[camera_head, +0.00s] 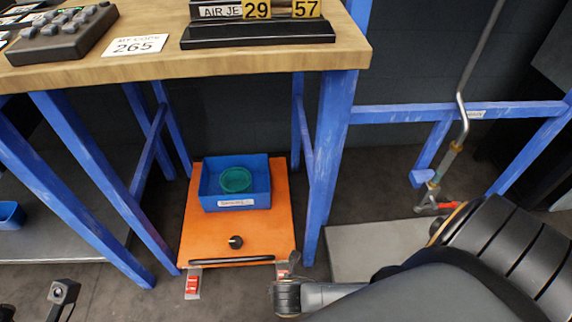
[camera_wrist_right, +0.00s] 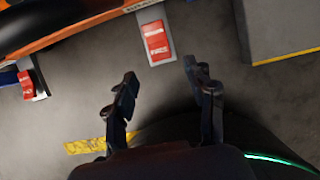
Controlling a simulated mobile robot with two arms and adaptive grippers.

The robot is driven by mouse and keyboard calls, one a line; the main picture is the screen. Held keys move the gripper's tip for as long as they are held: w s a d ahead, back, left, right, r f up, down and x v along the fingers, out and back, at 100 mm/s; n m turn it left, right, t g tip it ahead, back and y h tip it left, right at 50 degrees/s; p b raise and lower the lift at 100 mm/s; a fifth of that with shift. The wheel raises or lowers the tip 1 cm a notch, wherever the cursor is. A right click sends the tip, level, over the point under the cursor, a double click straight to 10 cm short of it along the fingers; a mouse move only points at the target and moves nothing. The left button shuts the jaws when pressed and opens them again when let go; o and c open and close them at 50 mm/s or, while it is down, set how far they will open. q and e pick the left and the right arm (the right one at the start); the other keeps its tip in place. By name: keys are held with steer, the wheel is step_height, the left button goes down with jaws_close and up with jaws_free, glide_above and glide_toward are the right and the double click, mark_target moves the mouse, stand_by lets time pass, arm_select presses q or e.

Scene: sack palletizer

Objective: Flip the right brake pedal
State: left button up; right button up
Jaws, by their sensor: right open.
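The right brake pedal (camera_wrist_right: 157,42) is a red block on a grey metal plate at the front right corner of the orange cart (camera_head: 200,235). In the head view it is mostly covered by my right arm's end. My right gripper (camera_wrist_right: 160,78) is open and empty. In the right wrist view its fingertips are spread just short of the pedal, which appears centred between and beyond them, apart from it. The left brake pedal (camera_head: 192,284) is also red, at the cart's front left corner. A dark part, seemingly my left gripper (camera_head: 62,292), shows at bottom left; its jaws are unclear.
A blue bin (camera_head: 235,200) with a green round item (camera_head: 235,180) sits on the cart. Blue table legs (camera_head: 328,150) stand close on both sides. A grey platform (camera_head: 375,250) lies to the right. Floor in front is clear.

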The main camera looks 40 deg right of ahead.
steer(key=v, duration=0.6)
steer(key=shift+f, duration=0.1)
